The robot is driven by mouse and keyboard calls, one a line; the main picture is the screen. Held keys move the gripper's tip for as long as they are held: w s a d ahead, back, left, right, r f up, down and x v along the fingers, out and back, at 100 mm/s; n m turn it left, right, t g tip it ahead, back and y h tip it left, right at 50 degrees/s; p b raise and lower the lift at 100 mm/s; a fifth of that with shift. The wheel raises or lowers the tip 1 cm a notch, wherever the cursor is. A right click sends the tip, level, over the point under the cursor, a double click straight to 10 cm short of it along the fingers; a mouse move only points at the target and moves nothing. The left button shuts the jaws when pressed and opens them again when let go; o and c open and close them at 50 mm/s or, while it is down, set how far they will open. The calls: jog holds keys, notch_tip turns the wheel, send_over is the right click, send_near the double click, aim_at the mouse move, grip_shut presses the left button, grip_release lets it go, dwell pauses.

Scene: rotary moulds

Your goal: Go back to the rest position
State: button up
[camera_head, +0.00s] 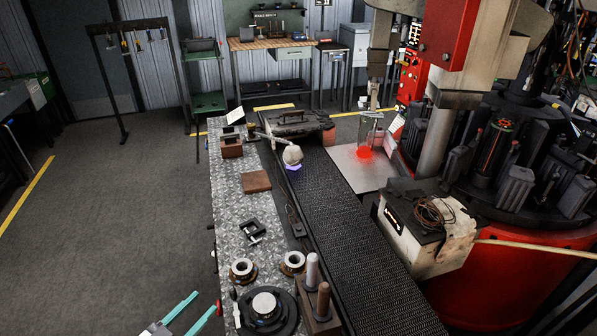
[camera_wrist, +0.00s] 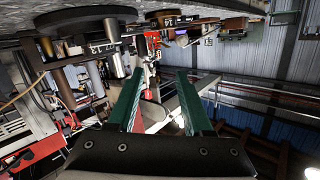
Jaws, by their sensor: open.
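My gripper (camera_head: 208,299) shows at the bottom edge of the head view, left of the metal bench. Its two teal fingers are apart, with nothing between them, and point up and to the right. In the wrist view my gripper (camera_wrist: 159,78) is also open and empty. The scene there looks turned over, with the bench surface along the top. The rest of my arm is mostly out of the head view.
The metal bench (camera_head: 232,205) carries a dark round plate (camera_head: 285,318), two ring parts (camera_head: 243,270) and a wooden block with pegs (camera_head: 318,318). A black conveyor (camera_head: 345,230) runs beside it. A red rotary machine (camera_head: 480,300) stands right. The floor (camera_head: 120,220) left of the bench is clear.

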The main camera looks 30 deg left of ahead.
jog(key=w+d+r+m+g+y, duration=0.1)
jog(key=w+r+g+y, duration=0.1)
jog(key=w+r, duration=0.5)
jog(key=w+r+m+g+y, duration=0.15)
jog(key=w+r, duration=0.25)
jog(key=w, duration=0.5)
jog(key=w+d+r+n+g+y, duration=0.1)
jog(key=w+d+r+g, duration=0.1)
jog(key=d+r, duration=0.3)
jog(key=w+d+r+n+g+y, duration=0.1)
jog(key=w+d+r+g+y, duration=0.15)
jog(key=d, duration=0.55)
jog(key=s+d+g+h, duration=0.1)
jog(key=s+d+g, duration=0.1)
jog(key=s+d, duration=0.45)
jog(key=s+d+g+h, duration=0.1)
jog(key=s+d, duration=0.2)
jog(key=d, duration=0.6)
jog(key=s+d+f+m+g+h, duration=0.3)
jog(key=s+d+g, duration=0.2)
jog(key=s+d, duration=1)
jog(key=s, duration=0.4)
jog(key=shift+s+d+g, duration=0.15)
jog(key=shift+d+g, duration=0.15)
